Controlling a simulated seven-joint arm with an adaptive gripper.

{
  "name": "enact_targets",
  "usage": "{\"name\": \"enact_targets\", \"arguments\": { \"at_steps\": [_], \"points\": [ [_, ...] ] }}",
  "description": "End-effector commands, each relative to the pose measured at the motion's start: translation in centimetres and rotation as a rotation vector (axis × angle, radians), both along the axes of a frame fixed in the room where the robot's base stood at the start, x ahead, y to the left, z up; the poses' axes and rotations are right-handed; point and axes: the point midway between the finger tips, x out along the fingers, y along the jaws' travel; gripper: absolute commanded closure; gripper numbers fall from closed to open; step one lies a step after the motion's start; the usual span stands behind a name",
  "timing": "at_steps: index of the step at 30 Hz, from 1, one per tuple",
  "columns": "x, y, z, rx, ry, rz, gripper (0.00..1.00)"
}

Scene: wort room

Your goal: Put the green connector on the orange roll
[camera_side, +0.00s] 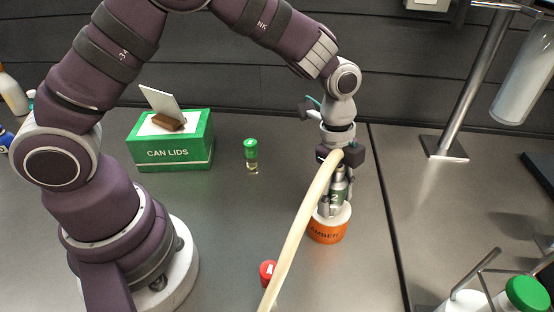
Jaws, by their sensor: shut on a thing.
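The orange roll (327,232), marked "AMBER" and pale on top, stands on the grey bench right of the middle. My gripper (336,200) points down right above it. It is shut on a small dark grey-green piece, which looks like the green connector (333,207), low over or touching the roll's pale top; I cannot tell which. A pale hose (297,232) passes in front and hides part of the gripper and the held piece.
A green-capped vial (251,156) and a green "CAN LIDS" box (172,153) stand to the left. A red-capped item (267,272) sits near the hose. A metal post (468,85) rises at right; a rack (478,285) with a green-lidded container (527,294) is front right.

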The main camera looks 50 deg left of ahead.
Motion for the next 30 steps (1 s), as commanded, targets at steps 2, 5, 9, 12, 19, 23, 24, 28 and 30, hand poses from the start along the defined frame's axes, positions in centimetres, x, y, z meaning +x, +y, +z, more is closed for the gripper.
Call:
{"name": "enact_targets", "arguments": {
  "at_steps": [2,5,9,12,19,23,24,28,30],
  "points": [
    [0.0,0.0,-0.2,0.0,0.001,0.0,0.55],
    [0.0,0.0,-0.2,0.0,0.0,0.0,0.42],
    [0.0,0.0,-0.2,0.0,0.0,0.0,0.3],
    [0.0,0.0,-0.2,0.0,0.0,0.0,0.3],
    [0.0,0.0,0.5,-0.001,-0.002,0.0,0.3],
    [0.1,0.4,2.9,-0.003,-0.006,0.002,0.3],
    [0.1,0.6,3.9,-0.002,-0.007,0.002,0.3],
    [0.0,1.1,7.3,-0.003,-0.008,0.002,0.3],
    [0.0,1.3,8.9,-0.002,-0.007,0.002,0.3]
  ]
}}
